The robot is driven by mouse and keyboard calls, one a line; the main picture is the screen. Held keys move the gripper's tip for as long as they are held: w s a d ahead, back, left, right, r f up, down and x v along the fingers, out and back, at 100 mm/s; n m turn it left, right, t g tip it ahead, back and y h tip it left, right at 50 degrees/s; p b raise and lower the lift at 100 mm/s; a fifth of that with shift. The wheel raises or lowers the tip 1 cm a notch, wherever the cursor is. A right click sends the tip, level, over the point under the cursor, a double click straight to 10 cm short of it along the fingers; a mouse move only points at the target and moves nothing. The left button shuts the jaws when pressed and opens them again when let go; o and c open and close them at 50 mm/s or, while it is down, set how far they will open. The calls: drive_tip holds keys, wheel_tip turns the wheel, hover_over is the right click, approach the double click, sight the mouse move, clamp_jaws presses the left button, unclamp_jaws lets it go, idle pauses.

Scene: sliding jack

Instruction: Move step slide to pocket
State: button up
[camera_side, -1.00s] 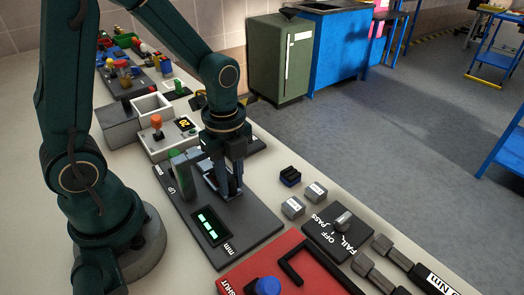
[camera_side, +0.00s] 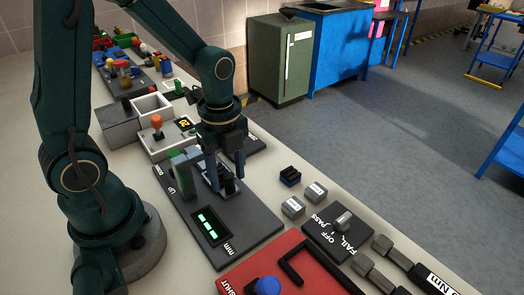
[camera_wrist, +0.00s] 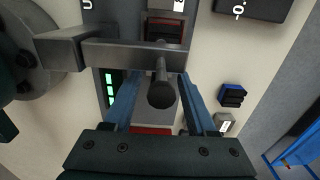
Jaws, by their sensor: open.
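The display also shows in the wrist view (camera_wrist: 109,90). My gripper (camera_side: 226,188) is low over the panel's far half, fingers pointing down. In the wrist view my gripper (camera_wrist: 160,98) is open, with one blue-grey finger on each side of a dark round-ended handle (camera_wrist: 162,94). A grey bar (camera_wrist: 115,53) crosses beyond it. I cannot tell whether either finger touches the handle. The step slide and its pocket are not clearly identifiable.
A red panel with a blue knob (camera_side: 267,286) lies at the front. A switch panel (camera_side: 338,234), small grey blocks (camera_side: 293,207) and a dark blue block (camera_side: 290,176) stand to the right. Behind is a light box with an orange-topped lever (camera_side: 157,122).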

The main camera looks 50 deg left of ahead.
drive_tip(key=shift+r, duration=2.2)
wheel_tip(320, 180, up, 8)
